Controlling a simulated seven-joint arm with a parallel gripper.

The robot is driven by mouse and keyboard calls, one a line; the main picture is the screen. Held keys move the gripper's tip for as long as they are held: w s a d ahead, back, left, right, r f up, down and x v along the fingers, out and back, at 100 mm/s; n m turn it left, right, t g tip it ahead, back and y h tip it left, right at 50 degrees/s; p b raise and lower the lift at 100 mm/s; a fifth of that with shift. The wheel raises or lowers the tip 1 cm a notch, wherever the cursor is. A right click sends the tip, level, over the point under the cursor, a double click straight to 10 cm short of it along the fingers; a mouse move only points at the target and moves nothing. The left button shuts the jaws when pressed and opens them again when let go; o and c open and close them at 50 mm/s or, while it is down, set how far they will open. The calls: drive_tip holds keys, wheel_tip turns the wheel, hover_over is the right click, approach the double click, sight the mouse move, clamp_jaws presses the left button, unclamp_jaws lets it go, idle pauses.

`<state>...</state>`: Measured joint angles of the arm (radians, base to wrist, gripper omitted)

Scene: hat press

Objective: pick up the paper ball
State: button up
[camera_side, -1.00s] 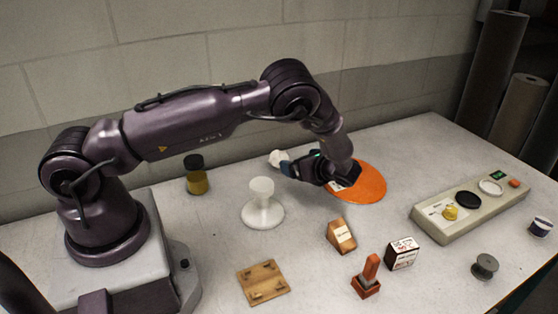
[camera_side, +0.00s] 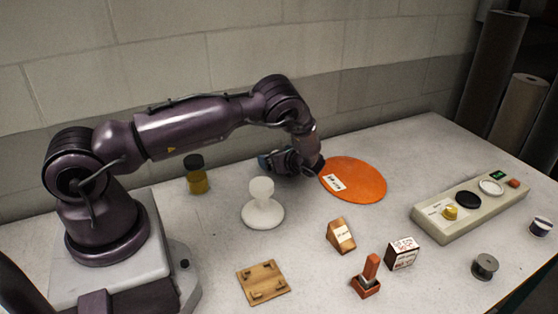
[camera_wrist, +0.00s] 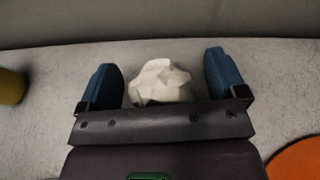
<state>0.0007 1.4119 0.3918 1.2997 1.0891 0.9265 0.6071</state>
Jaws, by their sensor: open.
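The paper ball (camera_wrist: 160,82) is a crumpled off-white lump, seen in the wrist view between the two blue fingers of my gripper (camera_wrist: 164,80). The fingers stand apart, with a gap on each side of the ball, wider on the right. The ball's lower edge is hidden by the gripper body. In the side view my gripper (camera_side: 268,163) is low over the table, left of the orange disc and behind the white stand. The paper ball is hidden in the side view.
An orange disc (camera_side: 362,186) lies right of my gripper. A white stand (camera_side: 262,212) is in front of it, and a yellow jar with a dark lid (camera_side: 196,180) is to its left. The wall (camera_side: 250,60) is close behind. Several small blocks stand nearer the front.

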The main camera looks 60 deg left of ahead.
drive_tip(key=shift+c, duration=0.4)
drive_tip(key=c, duration=0.9)
drive_tip(key=shift+r, duration=0.1)
